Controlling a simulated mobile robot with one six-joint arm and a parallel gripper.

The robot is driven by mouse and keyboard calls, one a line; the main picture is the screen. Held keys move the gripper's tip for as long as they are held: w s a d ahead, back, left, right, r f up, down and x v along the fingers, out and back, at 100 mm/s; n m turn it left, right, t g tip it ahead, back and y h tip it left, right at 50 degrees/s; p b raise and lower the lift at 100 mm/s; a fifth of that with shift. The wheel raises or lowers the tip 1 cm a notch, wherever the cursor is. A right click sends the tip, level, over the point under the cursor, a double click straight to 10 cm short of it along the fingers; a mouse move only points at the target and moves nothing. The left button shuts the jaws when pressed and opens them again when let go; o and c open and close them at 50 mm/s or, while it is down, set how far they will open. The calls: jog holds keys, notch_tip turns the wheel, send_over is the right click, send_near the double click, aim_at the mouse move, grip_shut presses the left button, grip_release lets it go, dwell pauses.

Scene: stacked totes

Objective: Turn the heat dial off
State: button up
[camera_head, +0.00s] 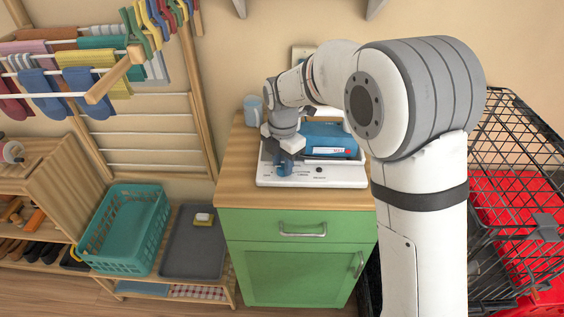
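A white appliance base (340,178) stands on the wooden top of the green cabinet, with a blue appliance body (325,136) on it. Its front panel carries small printed labels and a small dark knob (319,169). My gripper (284,166) is over the left part of this panel, pointing down. A blue piece shows at its tip; I cannot tell whether it is a dial or part of the fingers. My gripper hides the panel behind it, so the heat dial cannot be made out clearly. The finger gap is too small to see.
A light blue cup (253,110) stands at the back left of the cabinet top (240,165). A teal basket (128,232) and grey tray (196,248) sit on a low rack to the left. A drying rack hangs left; a black wire cart (520,130) is right.

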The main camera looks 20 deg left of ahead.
aim_at(283, 167)
jog(key=o, duration=0.4)
jog(key=shift+r, duration=0.1)
notch_tip(283, 167, up, 8)
jog(key=shift+f, duration=0.2)
jog(key=shift+d, duration=0.1)
dwell(0.4)
